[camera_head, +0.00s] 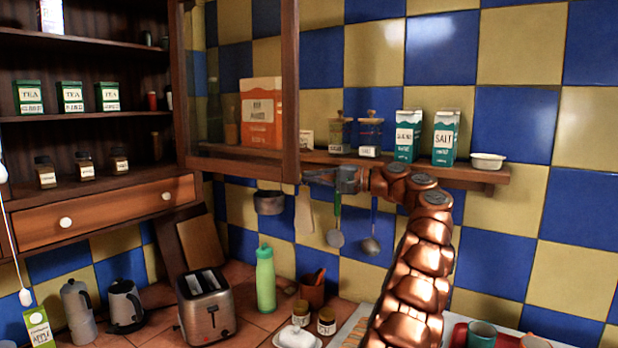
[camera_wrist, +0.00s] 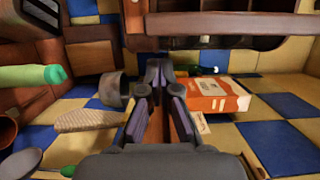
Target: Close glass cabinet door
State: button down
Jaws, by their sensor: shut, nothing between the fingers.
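The glass cabinet door (camera_head: 290,85) stands open in the head view, hinged by the dark wooden cabinet (camera_head: 90,132). Its wooden frame holds a clear pane, and the wall and an orange box show through it. My gripper (camera_head: 314,177) is shut and empty at the door's lower free corner, on its right side. Its tips look close to the frame; I cannot tell whether they touch. In the wrist view my gripper's fingers (camera_wrist: 158,72) point toward brown wooden framing, and which part of it is the door is unclear.
A wall shelf (camera_head: 480,173) behind my gripper carries the orange box (camera_head: 261,112), jars, salt cartons (camera_head: 446,137) and a white bowl (camera_head: 488,161). Utensils and a pot (camera_head: 269,202) hang below. A toaster (camera_head: 206,306) and green bottle (camera_head: 265,280) stand on the counter beneath.

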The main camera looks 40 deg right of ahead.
aim_at(283, 175)
jog(key=x, duration=0.8)
jog(key=shift+s+p, duration=0.1)
jog(key=shift+p, duration=0.2)
jog(key=shift+a, duration=0.2)
